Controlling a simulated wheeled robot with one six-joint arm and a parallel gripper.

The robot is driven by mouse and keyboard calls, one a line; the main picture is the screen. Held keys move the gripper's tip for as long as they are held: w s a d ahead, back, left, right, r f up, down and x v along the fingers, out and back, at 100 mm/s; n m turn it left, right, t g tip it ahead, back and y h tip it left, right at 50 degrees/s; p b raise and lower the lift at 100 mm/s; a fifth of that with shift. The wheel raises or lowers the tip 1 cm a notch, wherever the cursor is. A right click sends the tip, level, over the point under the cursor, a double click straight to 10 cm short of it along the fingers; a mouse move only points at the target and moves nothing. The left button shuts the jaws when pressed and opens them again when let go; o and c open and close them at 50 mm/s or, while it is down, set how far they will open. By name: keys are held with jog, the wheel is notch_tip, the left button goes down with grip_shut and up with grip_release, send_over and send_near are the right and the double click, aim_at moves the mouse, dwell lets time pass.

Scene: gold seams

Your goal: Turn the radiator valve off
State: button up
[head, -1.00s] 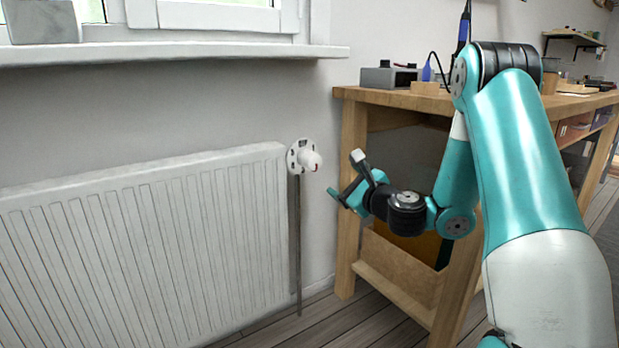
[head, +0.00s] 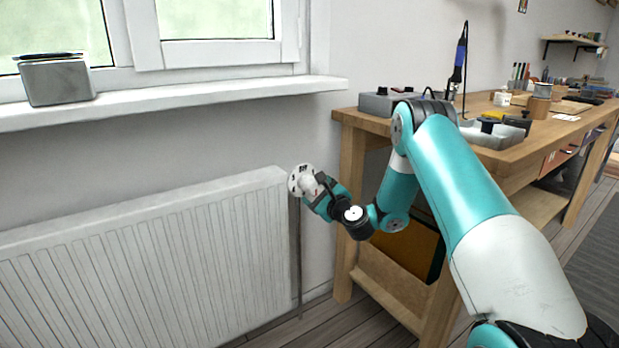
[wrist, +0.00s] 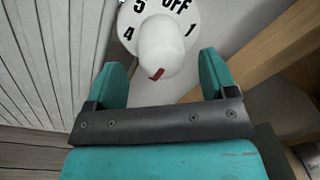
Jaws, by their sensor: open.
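The radiator valve knob (head: 308,184) is white and sits at the upper right end of the radiator. In the wrist view the knob (wrist: 160,48) has a red mark on its near end. Behind it is a white dial plate (wrist: 128,22) with black OFF, 1, 4 and 5 showing; the rest is hidden. My gripper (wrist: 163,80) is open, with one teal finger on each side of the knob's near end and gaps on both sides. In the head view my gripper (head: 322,196) is at the knob and partly covers it.
The white radiator (head: 150,260) runs along the wall to the left, below the window sill (head: 200,100). A dark pipe (head: 298,260) drops below the valve. A wooden workbench (head: 350,200) stands close on the right, beside my arm.

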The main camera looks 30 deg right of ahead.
aim_at(310, 185)
jog(key=shift+w+d, duration=0.1)
jog(key=shift+w, duration=2.4)
jog(key=c, duration=0.9)
